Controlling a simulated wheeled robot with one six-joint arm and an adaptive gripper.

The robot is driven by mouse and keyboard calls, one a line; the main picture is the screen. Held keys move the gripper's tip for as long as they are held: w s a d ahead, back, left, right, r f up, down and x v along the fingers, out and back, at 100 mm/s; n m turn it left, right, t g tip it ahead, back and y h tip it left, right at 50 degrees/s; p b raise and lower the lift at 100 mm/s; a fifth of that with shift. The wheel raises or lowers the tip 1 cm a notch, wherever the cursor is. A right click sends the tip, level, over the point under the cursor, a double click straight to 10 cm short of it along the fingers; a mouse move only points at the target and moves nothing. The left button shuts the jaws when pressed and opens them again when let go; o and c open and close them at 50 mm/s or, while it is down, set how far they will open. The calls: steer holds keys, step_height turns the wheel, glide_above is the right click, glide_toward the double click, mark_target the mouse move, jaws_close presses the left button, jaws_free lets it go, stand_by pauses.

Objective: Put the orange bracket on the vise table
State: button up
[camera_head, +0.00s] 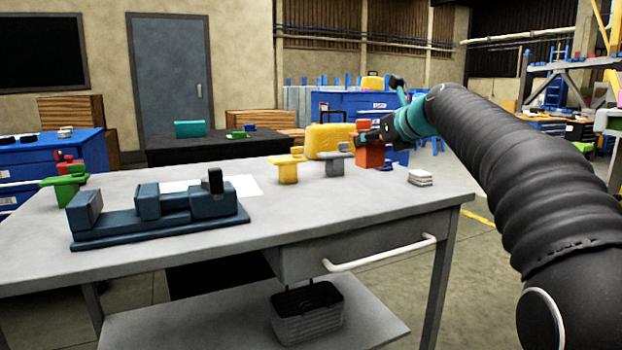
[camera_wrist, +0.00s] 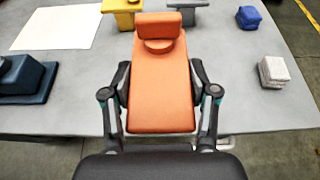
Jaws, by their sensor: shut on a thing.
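The orange bracket (camera_wrist: 160,90) is held between the fingers of my gripper (camera_wrist: 160,105), which is shut on it. In the wrist view it is a long orange plate with a raised block at its far end. In the head view the orange bracket (camera_head: 370,153) shows at the back right of the grey table, partly hidden by my gripper (camera_head: 374,137). The grey table (camera_head: 330,215) carries a dark blue vise (camera_head: 160,210) at its left; part of the vise (camera_wrist: 25,75) shows at the left of the wrist view.
A yellow bracket (camera_head: 288,170), a grey bracket (camera_head: 335,163), a blue piece (camera_head: 396,158) and a white stack (camera_head: 420,178) stand on the table. A green piece (camera_head: 62,187) is behind the vise. A white sheet (camera_wrist: 55,28) lies flat. The table's front middle is clear.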

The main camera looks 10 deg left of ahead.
steer(key=w+a+f+b, duration=0.1)
steer(key=w+a+f, duration=0.1)
steer(key=a+f, duration=0.1)
steer(key=w+a+f+b, duration=0.1)
steer(key=a+f, duration=0.1)
steer(key=f, duration=0.1)
steer(key=w+a+f+b, duration=0.1)
steer(key=w+a+f, duration=0.1)
steer(key=a+f, duration=0.1)
steer(key=shift+w+a+f, duration=0.3)
steer(key=shift+f, duration=0.3)
steer(key=shift+r, duration=0.1)
steer(key=o, duration=1.5)
